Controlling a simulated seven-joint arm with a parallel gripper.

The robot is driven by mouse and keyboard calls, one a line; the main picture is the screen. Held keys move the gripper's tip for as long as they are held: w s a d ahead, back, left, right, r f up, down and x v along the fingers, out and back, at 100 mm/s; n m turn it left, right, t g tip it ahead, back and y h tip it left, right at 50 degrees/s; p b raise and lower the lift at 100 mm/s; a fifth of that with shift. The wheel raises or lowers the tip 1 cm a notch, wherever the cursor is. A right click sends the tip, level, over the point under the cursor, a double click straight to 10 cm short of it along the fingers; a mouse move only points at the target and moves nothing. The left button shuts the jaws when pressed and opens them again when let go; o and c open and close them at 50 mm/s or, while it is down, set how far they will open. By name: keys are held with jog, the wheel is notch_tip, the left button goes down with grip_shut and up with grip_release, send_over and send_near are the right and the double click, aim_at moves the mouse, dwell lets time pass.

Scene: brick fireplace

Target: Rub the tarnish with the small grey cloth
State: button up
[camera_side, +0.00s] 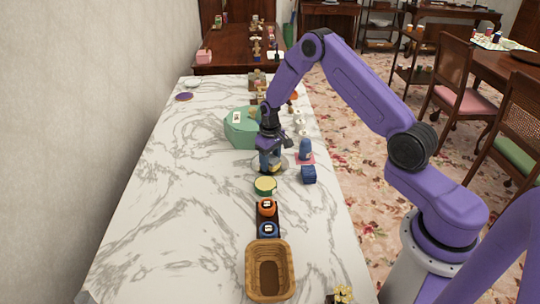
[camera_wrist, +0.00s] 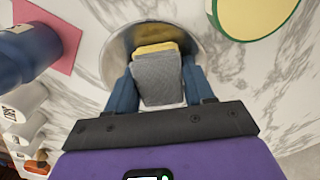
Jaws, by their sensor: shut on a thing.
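My gripper (camera_side: 270,168) points down over the marble table. In the wrist view my gripper (camera_wrist: 160,88) has its two blue fingers on either side of a small grey cloth (camera_wrist: 158,80) and is shut on it. A yellow piece (camera_wrist: 155,47) shows at the cloth's far edge; I cannot tell whether it belongs to the cloth or lies beneath it. A round shiny metal dish (camera_wrist: 120,48) is under the cloth, and its rim also shows in the side view (camera_side: 285,166). Contact with the dish is unclear.
A blue bottle (camera_side: 305,149) on a pink mat and a blue block (camera_side: 309,175) stand to the right. A yellow-topped green tin (camera_side: 265,190) is nearer, then jars and a wicker basket (camera_side: 286,281). A green box (camera_side: 238,136) is behind.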

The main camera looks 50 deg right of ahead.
jog(key=shift+s+a, duration=0.65)
jog(key=shift+a, duration=0.1)
jog(key=shift+w+d+r, duration=0.1)
jog(key=shift+w+d, duration=1.55)
jog(key=shift+w, duration=0.05)
jog(key=shift+w+d+f, duration=0.2)
jog(key=shift+w+d, duration=0.05)
jog(key=shift+w+d+r, duration=0.15)
jog(key=shift+w+d, duration=0.3)
jog(key=shift+w, duration=0.05)
jog(key=shift+w+d, duration=0.2)
jog(key=shift+d, duration=0.05)
jog(key=shift+s+a, duration=2.85)
jog(key=shift+r, duration=4)
